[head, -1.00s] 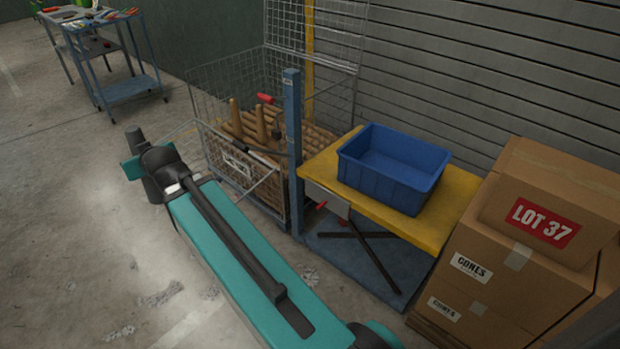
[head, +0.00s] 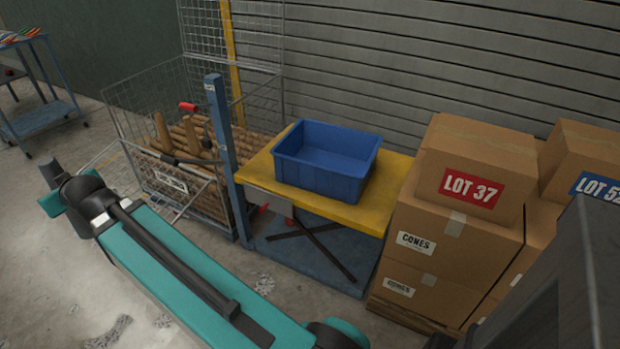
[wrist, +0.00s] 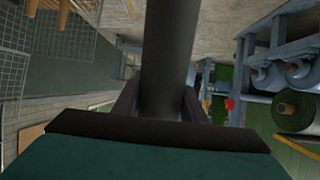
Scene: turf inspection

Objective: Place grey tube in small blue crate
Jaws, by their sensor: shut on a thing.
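The small blue crate (head: 325,178) stands upright on the yellow top of a lift table in the head view, and its visible inside looks empty. A dark grey tube (wrist: 167,60) runs up through the middle of the wrist view. My gripper (wrist: 160,106) is shut on it, with a finger at each side. The tube's far end is cut off by the frame's top edge.
The yellow table top (head: 360,215) has a blue post (head: 222,150) at its left. A wire cage (head: 140,120) with brown rolls stands left of that. Stacked cartons (head: 455,240) stand close on the right, before a slatted wall (head: 420,60). A blue trolley (head: 40,118) is far left.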

